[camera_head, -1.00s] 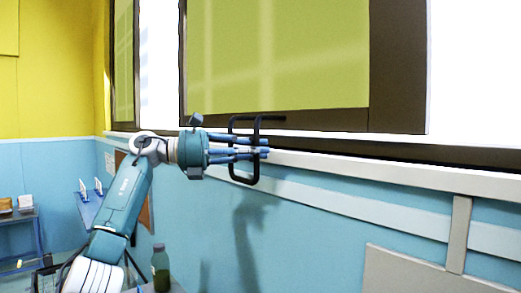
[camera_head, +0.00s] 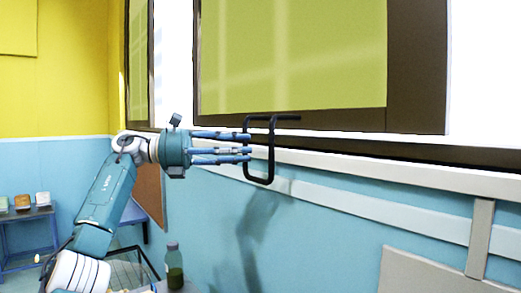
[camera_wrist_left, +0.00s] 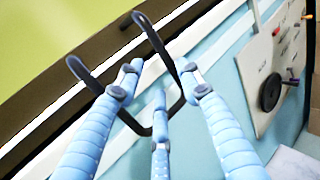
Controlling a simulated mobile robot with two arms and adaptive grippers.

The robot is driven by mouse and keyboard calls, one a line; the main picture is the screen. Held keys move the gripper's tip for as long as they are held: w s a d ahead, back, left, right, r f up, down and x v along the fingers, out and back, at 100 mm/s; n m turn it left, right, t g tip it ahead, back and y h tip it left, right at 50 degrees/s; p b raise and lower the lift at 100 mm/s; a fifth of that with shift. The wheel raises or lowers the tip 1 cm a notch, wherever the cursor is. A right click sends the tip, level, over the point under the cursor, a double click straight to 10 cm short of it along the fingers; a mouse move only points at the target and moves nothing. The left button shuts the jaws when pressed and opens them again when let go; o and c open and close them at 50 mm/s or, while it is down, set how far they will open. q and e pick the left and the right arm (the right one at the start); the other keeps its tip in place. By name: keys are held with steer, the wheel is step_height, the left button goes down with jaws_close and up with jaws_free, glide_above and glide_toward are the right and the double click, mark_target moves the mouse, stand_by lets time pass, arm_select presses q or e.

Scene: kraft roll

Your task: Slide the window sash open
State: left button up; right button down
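The window sash has a dark brown frame (camera_head: 418,70) around a yellow-green pane (camera_head: 300,50) in the head view. A black loop handle (camera_head: 271,182) stands out from its lower rail; it also shows in the left wrist view (camera_wrist_left: 163,42). My left gripper (camera_head: 248,149) comes from the left, with its blue fingers spread and pointing at the handle. The fingertips reach the handle's near bar in the head view; contact is unclear. In the left wrist view the left gripper (camera_wrist_left: 160,85) is open, with the handle's loop at its tips. My right gripper is not in view.
A white sill (camera_head: 400,172) runs below the sash above a blue wall (camera_head: 330,230). A grey panel (camera_head: 440,275) is at lower right. A green bottle (camera_head: 174,265) stands below my left arm. A side table (camera_head: 28,213) with small items is at far left.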

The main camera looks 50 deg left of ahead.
arm_select(q)
steer(key=v, duration=0.4)
steer(key=shift+s+a, duration=0.25)
steer(key=shift+s, duration=0.1)
stand_by(0.3)
